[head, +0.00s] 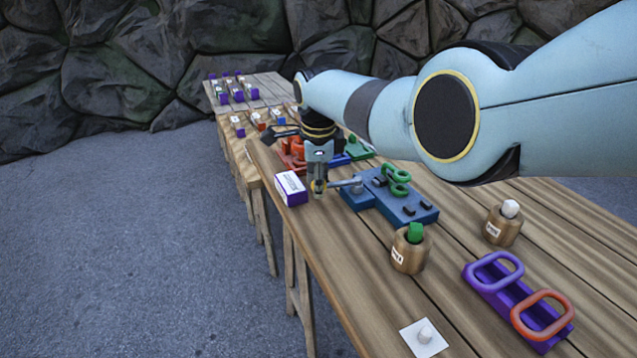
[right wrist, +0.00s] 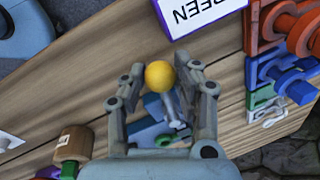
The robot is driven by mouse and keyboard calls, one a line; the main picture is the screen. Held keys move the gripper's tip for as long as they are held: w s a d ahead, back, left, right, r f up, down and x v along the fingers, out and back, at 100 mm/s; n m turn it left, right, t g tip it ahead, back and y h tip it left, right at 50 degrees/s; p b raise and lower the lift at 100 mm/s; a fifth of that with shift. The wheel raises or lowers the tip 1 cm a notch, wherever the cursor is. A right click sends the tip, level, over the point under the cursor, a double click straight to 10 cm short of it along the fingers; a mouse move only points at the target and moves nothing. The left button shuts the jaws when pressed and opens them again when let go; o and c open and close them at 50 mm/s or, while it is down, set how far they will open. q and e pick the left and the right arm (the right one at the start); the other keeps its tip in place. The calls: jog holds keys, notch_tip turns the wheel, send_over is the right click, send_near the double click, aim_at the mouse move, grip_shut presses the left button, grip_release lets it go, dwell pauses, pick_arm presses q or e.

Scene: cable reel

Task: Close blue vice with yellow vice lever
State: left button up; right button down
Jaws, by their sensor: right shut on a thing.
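The blue vice (head: 408,207) stands on the wooden table, with a green looped part on it. A grey lever rod (head: 346,183) reaches left from the vice to a yellow knob (head: 317,187). My right gripper (head: 318,192) points down over the knob and is shut on it. In the right wrist view the yellow knob (right wrist: 160,75) sits between the fingertips of my right gripper (right wrist: 166,72), which partly frame the blue vice (right wrist: 150,130) behind. How far apart the vice jaws are cannot be told. My left gripper is out of view.
A purple-and-white label box (head: 291,188) stands just left of the gripper. Red and green fixtures (right wrist: 285,35) lie beyond. Wooden pots (head: 410,250) and a purple holder with looped handles (head: 515,300) stand nearer. The table's left edge is close.

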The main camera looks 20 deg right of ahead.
jog(key=shift+w+r, duration=0.1)
jog(key=c, duration=0.9)
grip_release()
jog(key=shift+c, duration=0.2)
notch_tip(320, 180, up, 12)
jog(key=s, duration=0.2)
jog(key=shift+s+a, duration=0.15)
jog(key=shift+a, duration=0.15)
jog(key=shift+f, duration=0.2)
